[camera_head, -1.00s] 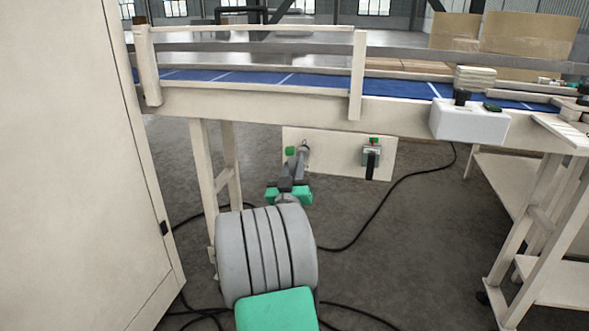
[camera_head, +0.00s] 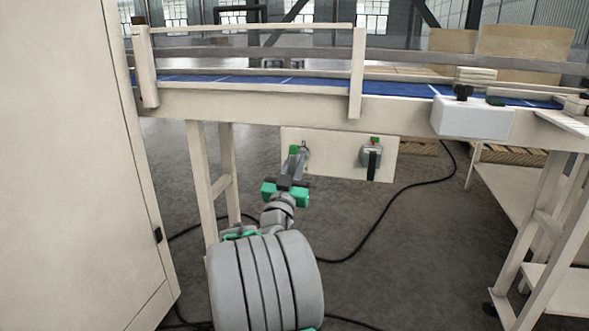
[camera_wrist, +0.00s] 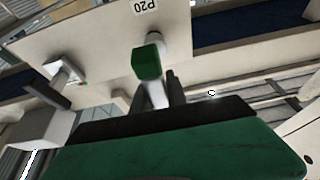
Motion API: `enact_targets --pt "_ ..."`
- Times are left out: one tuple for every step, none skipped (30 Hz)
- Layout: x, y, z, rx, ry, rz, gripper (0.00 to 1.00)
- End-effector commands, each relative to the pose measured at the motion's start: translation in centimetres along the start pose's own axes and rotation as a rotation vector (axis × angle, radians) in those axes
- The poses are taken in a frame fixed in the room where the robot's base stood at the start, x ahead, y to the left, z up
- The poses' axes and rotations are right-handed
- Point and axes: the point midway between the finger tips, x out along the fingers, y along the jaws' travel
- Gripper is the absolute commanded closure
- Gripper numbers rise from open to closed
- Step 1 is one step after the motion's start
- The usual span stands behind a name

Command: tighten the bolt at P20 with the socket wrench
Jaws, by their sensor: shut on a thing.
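My gripper (camera_head: 291,181) is shut on the socket wrench (camera_head: 298,161), in front of the left part of the cream panel (camera_head: 335,164). In the wrist view the wrench (camera_wrist: 155,94) shows as a pale shaft with a green block at its end, rising from between my dark fingers (camera_wrist: 158,92). The P20 label (camera_wrist: 138,6) is upside down at the top of that view. A pale round part (camera_wrist: 156,42) is at the panel just behind the green block; whether the wrench sits on the bolt there, I cannot tell. The bolt itself is hidden.
A grey box with a black handle (camera_head: 372,158) is on the panel's right part; it also shows in the wrist view (camera_wrist: 62,72). The conveyor frame (camera_head: 250,105) runs above. A large cream cabinet (camera_head: 60,170) stands at left. A black cable (camera_head: 385,215) lies on the floor.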

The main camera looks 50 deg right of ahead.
Motion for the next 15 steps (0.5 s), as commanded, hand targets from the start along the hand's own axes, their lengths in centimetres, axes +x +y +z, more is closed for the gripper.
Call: enact_targets --pt "0.01 0.06 0.04 0.011 0.005 0.006 1.0" --pt "0.01 0.06 0.03 0.017 0.005 0.008 1.0" --pt "0.02 0.07 0.01 0.025 0.006 0.011 1.0" --pt "0.03 0.08 0.01 0.031 0.005 0.014 1.0" --pt "0.03 0.09 0.02 0.036 0.005 0.016 1.0" --pt "0.04 0.1 0.0 0.044 0.006 0.019 1.0" --pt "0.04 0.1 0.0 0.049 0.006 0.022 1.0" --pt "0.04 0.11 0.0 0.055 0.006 0.024 1.0" --pt "0.04 0.13 0.01 0.062 0.006 0.027 1.0" --pt "0.04 0.14 0.03 0.068 0.005 0.03 1.0" --pt "0.04 0.16 0.03 0.073 0.005 0.032 1.0" --pt "0.03 0.17 0.02 0.081 0.005 0.035 1.0" --pt "0.03 0.18 0.01 0.087 0.006 0.037 1.0" --pt "0.03 0.19 0.0 0.093 0.006 0.039 1.0" --pt "0.03 0.21 0.0 0.101 0.005 0.042 1.0"
